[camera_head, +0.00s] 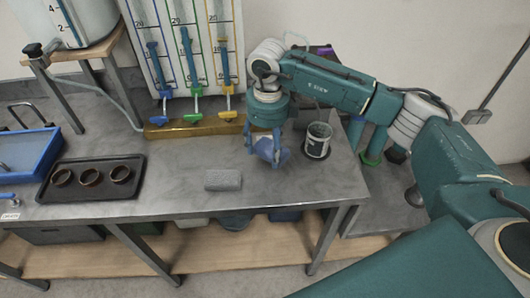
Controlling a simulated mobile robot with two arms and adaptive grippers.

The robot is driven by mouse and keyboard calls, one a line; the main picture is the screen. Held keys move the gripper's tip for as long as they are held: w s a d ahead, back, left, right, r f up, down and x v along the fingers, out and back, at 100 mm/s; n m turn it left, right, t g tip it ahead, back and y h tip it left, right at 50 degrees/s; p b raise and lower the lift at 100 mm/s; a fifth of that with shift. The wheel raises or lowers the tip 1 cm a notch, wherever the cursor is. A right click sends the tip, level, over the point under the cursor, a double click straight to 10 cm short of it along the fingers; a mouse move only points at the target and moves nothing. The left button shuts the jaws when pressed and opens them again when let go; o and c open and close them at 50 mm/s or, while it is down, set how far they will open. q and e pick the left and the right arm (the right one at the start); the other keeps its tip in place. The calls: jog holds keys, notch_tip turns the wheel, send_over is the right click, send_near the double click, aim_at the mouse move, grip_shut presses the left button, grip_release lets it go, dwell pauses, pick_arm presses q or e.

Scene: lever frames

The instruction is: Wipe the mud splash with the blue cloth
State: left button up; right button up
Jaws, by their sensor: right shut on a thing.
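My right gripper (267,154) reaches down over the right part of the grey metal table. It is shut on the crumpled blue cloth (267,147), which shows between its fingers. The cloth is at or just above the table top; I cannot tell if it touches. I cannot make out a mud splash on the table; it may be under the cloth or gripper. My left gripper is not in view.
A black tray (92,178) holds three small round cups. Behind stands a board with levers on a yellow base (190,129). A blue tray (32,165) is far left.

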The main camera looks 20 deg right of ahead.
notch_tip(320, 180, up, 2)
jog(key=shift+p, duration=0.35)
jog(key=shift+w+r, duration=0.15)
jog(key=shift+r, duration=0.15)
jog(key=shift+d+r+p, duration=0.1)
jog(key=shift+r+p, duration=0.4)
jog(key=shift+r, duration=0.4)
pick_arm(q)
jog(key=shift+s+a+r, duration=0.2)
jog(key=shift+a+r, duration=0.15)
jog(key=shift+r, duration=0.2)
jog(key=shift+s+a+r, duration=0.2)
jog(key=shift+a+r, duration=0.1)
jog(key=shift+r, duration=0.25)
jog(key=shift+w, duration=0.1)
pick_arm(e)
jog(key=shift+f, duration=0.1)
